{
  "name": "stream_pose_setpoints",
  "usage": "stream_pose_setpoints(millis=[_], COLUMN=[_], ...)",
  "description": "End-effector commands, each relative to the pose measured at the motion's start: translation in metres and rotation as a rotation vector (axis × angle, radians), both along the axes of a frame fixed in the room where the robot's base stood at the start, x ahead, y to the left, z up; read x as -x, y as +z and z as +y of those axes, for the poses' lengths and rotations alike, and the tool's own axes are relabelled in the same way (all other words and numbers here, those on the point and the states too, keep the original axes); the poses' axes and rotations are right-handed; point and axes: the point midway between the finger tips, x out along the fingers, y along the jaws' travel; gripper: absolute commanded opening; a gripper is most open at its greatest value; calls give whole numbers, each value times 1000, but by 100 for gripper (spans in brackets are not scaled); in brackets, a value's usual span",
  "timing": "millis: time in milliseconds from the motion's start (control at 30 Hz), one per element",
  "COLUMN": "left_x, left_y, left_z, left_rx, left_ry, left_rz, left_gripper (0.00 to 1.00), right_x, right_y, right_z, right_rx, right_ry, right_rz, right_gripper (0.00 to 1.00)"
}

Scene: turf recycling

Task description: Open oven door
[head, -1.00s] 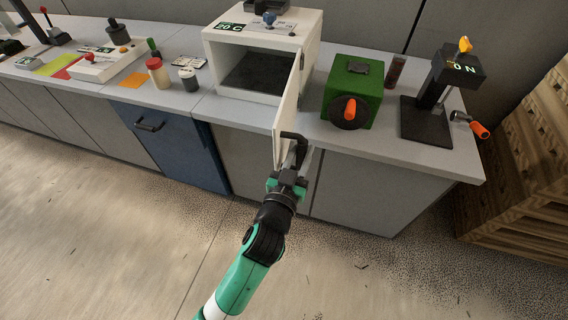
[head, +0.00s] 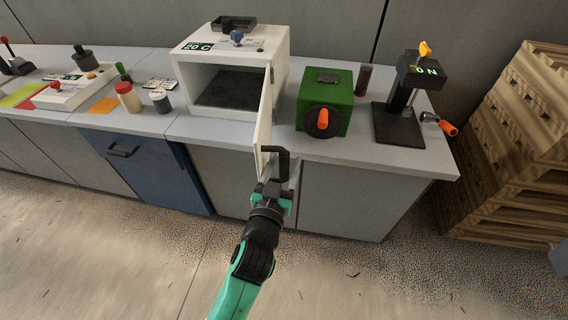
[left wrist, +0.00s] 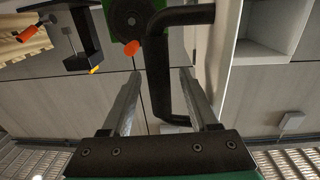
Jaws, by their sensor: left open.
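The white oven (head: 206,58) stands on the counter with its door (head: 264,118) swung open toward me, roughly square to its front. The dark inside of the oven is visible. A black handle (head: 284,152) sits on the door's outer face, and it also shows large in the left wrist view (left wrist: 158,75). My left gripper (head: 277,180) is at the handle. In the left wrist view its two fingers (left wrist: 158,92) are spread, with the handle bar between them and gaps on both sides. My right gripper is not seen.
A green box with an orange knob (head: 338,98) stands right of the door. A black press (head: 400,115) stands further right. Jars (head: 128,98) stand left of the oven. Wooden pallets (head: 510,150) are at the right. The floor in front is clear.

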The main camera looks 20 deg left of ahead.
Motion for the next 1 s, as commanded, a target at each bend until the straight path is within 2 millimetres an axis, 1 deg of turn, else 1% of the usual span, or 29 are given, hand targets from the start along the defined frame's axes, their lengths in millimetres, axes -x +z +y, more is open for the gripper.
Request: stream_pose_setpoints(millis=[133,233,367,500,600,700,800,1000], left_x=[3,14,42,76,96,110,116,116], left_y=[1,2,3,3,2,1,1,0], left_z=[0,-1,-1,-2,-2,-2,-2,-2], left_rx=[0,0,0,-1,0,0,0,0], left_ry=[-1,-2,-2,-2,-2,-2,-1,0], left_rz=[-1,-1,0,1,2,1,0,-1], left_gripper=[61,61,61,61,61,61,61,61], right_x=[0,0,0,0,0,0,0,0], right_y=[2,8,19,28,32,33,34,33], right_z=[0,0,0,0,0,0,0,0], right_rx=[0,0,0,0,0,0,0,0], right_ry=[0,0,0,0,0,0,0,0], right_rz=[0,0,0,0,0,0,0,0], right_gripper=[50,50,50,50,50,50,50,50])
